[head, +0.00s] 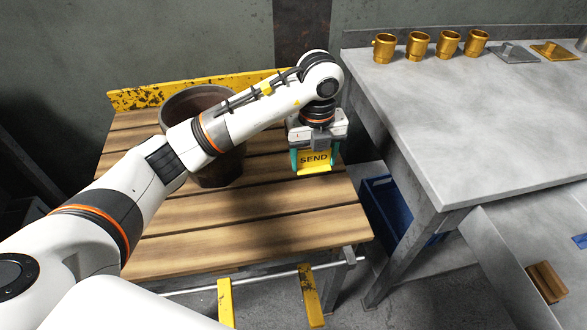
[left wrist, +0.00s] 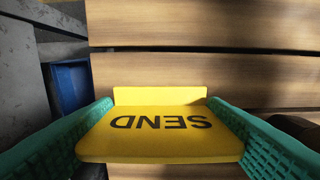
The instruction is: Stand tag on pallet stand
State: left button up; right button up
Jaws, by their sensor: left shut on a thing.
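The tag is a yellow plate (head: 314,161) with the word SEND in black. It also shows in the left wrist view (left wrist: 158,148), where a yellow foot strip runs along its far edge. My left gripper (head: 315,160) is shut on the tag, with a green finger at each side. The tag is over the right part of the pallet stand (head: 290,222), a slatted wooden top. I cannot tell whether the tag touches the boards. My right gripper is not in view.
A dark brown pot (head: 218,168) stands on the pallet stand, partly behind my left arm. A grey table (head: 480,120) at the right bears several brass cups (head: 419,45). A blue bin (head: 385,205) sits beneath it. The front boards are clear.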

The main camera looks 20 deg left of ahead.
aim_at(311, 190)
pick_arm(q)
notch_tip(311, 190, down, 8)
jog(key=shift+b, duration=0.4)
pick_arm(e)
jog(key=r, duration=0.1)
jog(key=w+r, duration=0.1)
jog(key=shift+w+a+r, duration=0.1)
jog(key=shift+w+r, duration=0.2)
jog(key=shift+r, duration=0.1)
pick_arm(q)
jog(key=shift+f, duration=0.1)
jog(key=o, duration=0.9)
jog(key=shift+o, duration=0.2)
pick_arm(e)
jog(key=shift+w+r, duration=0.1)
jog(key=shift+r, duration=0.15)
pick_arm(q)
jog(key=shift+r, duration=0.45)
notch_tip(311, 190, up, 10)
jog(key=shift+p, duration=0.75)
jog(key=shift+r, duration=0.7)
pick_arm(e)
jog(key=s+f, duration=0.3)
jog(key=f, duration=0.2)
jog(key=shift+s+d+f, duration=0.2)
